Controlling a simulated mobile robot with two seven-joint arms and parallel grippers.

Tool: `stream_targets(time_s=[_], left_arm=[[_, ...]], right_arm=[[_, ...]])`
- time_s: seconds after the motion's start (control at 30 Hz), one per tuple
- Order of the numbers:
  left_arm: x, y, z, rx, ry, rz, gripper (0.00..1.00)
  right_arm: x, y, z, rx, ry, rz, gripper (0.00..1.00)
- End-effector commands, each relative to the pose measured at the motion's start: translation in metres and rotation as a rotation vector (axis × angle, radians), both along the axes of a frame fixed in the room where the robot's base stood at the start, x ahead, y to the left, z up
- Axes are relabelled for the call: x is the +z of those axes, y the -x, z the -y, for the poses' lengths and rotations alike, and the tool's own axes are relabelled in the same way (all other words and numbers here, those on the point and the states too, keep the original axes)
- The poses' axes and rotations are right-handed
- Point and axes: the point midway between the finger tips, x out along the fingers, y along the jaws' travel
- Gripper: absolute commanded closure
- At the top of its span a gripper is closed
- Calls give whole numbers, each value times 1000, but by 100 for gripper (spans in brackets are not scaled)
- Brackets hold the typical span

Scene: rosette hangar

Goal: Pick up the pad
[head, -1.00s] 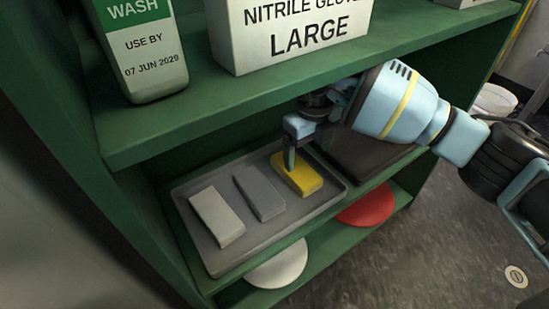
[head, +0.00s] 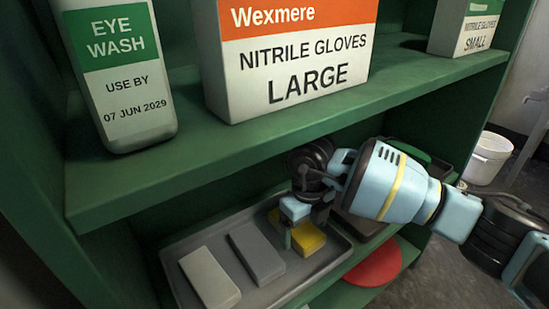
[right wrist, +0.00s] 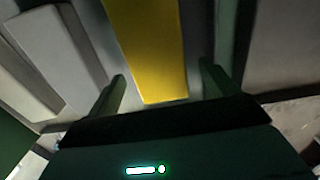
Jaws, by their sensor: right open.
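A yellow pad (head: 308,240) lies in a grey tray (head: 345,250) on the middle shelf, partly hidden by my right gripper (head: 293,240). A dark grey pad (head: 257,255) and a light grey pad (head: 209,277) lie to its left. In the right wrist view, the open fingers of the right gripper (right wrist: 162,86) stand apart on either side of the near end of the yellow pad (right wrist: 147,45). Clear gaps show at both sides. Whether the fingertips reach down beside it I cannot tell. My left gripper is not in view.
The green upper shelf (head: 200,165) overhangs the tray closely above my wrist. It holds an eye wash bottle (head: 115,75) and glove boxes (head: 295,65). A dark tray (head: 360,225) is right of the grey tray. A red disc (head: 375,266) lies below.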

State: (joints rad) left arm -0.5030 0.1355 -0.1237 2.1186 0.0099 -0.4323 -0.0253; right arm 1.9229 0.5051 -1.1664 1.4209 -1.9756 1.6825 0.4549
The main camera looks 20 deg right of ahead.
Motion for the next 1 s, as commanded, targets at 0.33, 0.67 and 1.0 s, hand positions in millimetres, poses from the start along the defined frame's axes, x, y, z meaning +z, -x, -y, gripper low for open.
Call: stream_targets(time_s=[0.33,0.67,1.0], left_arm=[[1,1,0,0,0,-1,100],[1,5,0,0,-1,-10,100],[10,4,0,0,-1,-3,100]], right_arm=[[2,0,0,0,0,1,39],[2,0,0,0,0,1,63],[20,0,0,0,-1,3,63]])
